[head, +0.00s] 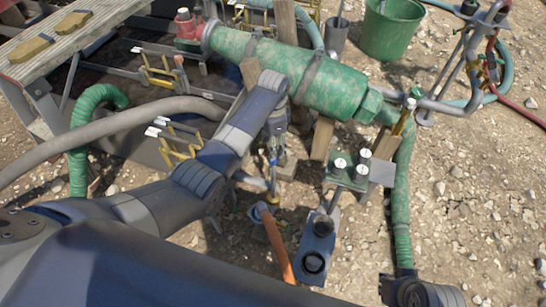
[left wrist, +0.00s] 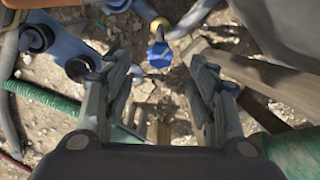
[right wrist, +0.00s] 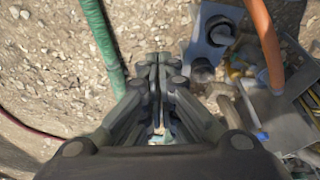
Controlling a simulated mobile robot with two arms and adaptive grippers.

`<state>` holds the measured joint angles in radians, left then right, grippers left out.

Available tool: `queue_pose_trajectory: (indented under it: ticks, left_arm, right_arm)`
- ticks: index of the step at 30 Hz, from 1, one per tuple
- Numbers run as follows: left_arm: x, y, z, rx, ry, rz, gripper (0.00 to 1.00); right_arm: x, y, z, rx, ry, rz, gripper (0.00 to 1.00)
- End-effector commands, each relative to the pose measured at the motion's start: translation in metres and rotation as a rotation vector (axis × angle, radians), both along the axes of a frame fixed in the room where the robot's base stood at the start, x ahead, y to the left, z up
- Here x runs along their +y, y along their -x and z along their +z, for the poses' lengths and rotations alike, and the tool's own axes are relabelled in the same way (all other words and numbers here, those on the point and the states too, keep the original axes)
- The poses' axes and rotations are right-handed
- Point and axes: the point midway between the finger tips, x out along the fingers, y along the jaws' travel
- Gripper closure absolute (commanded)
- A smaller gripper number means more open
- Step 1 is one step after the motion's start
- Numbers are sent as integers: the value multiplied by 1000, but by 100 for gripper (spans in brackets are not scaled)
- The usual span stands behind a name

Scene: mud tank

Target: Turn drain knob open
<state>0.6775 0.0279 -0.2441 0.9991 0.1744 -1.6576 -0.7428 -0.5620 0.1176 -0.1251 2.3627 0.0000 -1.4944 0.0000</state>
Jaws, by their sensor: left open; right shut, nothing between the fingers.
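A small blue knob (left wrist: 159,54) by a yellow ring shows in the left wrist view; it appears to be the drain knob. My left gripper (left wrist: 158,78) is open, its fingers on either side of the line to the knob, with the knob just beyond the tips. I cannot tell if they touch it. In the head view my left gripper (head: 274,143) reaches down below the green cylinder, and the knob is hard to make out there. My right gripper (right wrist: 157,62) is shut and empty over gravel, beside a green hose (right wrist: 103,45).
A large green cylinder (head: 325,85) lies just above my left gripper in the head view. An orange hose (head: 277,245), a blue-grey fitting (head: 317,240) and a green hose (head: 400,200) stand nearby. Wooden stakes surround the pipework. Open gravel (head: 485,200) lies at the right.

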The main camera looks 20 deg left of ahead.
Motion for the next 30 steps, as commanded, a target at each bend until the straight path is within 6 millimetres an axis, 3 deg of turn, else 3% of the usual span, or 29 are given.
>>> queue_pose_trajectory:
  ticks: [4,6,12,25,30]
  left_arm:
    - [0,0,-20,0,0,0,48]
    - [0,1,-37,3,0,0,48]
    - [0,0,-63,1,-1,0,48]
    - [0,0,-70,-1,0,0,48]
    - [0,0,-70,-1,0,0,84]
  right_arm:
    - [-1,7,21,-14,-1,-1,100]
    - [-1,8,15,-12,0,-1,100]
    - [-1,5,9,-30,-3,-1,100]
    - [0,2,7,-43,-5,1,100]
    - [0,2,7,-43,-6,1,100]
